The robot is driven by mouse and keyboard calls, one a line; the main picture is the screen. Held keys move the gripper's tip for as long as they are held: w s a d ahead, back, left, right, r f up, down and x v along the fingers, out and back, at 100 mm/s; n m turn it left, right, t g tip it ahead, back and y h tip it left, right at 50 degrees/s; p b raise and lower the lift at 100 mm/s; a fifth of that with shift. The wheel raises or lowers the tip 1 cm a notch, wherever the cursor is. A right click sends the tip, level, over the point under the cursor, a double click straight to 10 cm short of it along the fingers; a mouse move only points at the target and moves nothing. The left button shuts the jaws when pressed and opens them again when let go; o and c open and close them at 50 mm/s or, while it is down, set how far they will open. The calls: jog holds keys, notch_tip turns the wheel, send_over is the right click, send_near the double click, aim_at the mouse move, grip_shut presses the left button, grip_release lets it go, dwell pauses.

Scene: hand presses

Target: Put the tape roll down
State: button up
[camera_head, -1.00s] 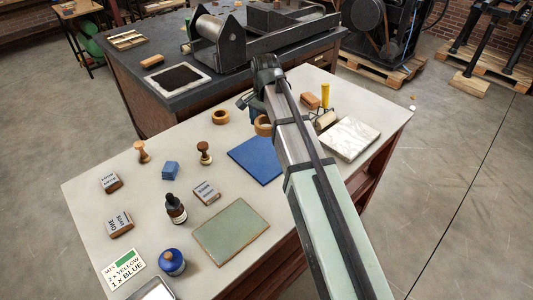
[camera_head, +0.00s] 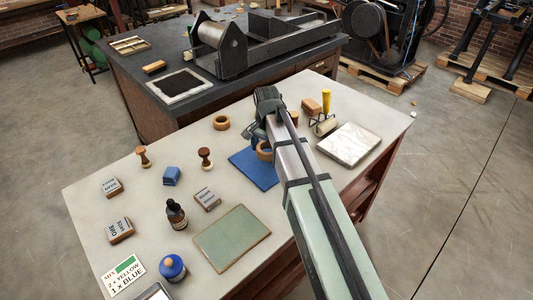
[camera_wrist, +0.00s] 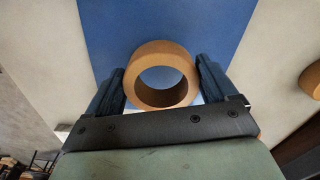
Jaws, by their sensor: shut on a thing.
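The tape roll (camera_wrist: 161,48) is a tan ring in the wrist view, between the two dark blue fingers of my gripper (camera_wrist: 160,66), which is shut on it. In the head view the tape roll (camera_head: 264,154) shows beside my arm, over the blue mat (camera_head: 247,168), partly hidden by the arm. The blue mat (camera_wrist: 165,18) is behind the roll in the wrist view. I cannot tell whether the roll touches the mat.
A roller with a yellow handle (camera_head: 326,104) and a marbled slab (camera_head: 348,143) are to the right. A green mat (camera_head: 232,238), stamps and bottles are to the left and front.

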jog(key=shift+f, duration=1.2)
jog(key=shift+f, duration=0.1)
jog(key=o, duration=0.8)
notch_tip(320, 180, up, 12)
jog(key=shift+r, duration=0.15)
